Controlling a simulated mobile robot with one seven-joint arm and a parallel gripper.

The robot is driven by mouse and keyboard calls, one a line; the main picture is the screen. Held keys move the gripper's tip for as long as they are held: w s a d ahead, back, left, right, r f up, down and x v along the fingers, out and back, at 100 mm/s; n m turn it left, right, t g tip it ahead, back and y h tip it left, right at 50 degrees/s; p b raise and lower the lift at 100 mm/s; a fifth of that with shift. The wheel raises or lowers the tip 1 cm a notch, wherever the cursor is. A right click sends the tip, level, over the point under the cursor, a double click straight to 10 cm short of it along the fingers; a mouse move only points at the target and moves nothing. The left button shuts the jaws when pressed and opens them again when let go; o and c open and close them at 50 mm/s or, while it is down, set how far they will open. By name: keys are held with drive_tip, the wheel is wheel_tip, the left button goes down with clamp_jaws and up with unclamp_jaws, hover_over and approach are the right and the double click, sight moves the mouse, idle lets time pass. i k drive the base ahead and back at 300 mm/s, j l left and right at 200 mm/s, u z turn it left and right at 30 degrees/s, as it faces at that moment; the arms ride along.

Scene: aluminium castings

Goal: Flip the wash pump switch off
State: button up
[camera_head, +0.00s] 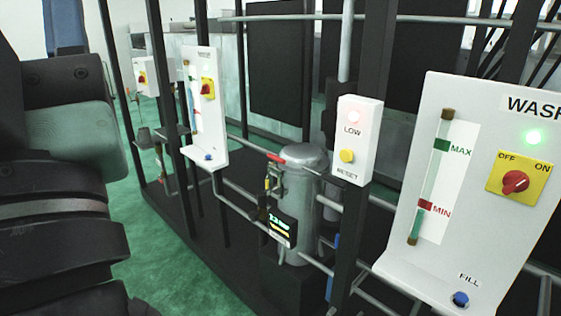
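The wash pump switch (515,182) is a red rotary knob on a yellow plate at the right of the head view. The plate reads OFF at its upper left and ON at its upper right. The knob's handle appears tilted towards ON. A green lamp (533,137) glows above it, under a label (532,106) cut off after "WASH". The switch sits on a white panel (480,215) that runs past the right edge. Dark parts of my arm fill the left edge. My gripper's fingers are not in view.
The white panel also carries a sight tube (431,180) with MAX and MIN marks and a blue FILL button (460,299). Left of it are a LOW/RESET box (357,143) with a red lamp, a grey canister (301,205) and black posts. Green floor (190,272) is open at lower left.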

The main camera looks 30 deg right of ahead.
sight(513, 181)
drive_tip(key=j+z, duration=0.1)
drive_tip(key=z, duration=1.55)
drive_tip(key=k+j+z, duration=0.2)
drive_tip(key=k+z, duration=0.15)
drive_tip(key=k, duration=0.15)
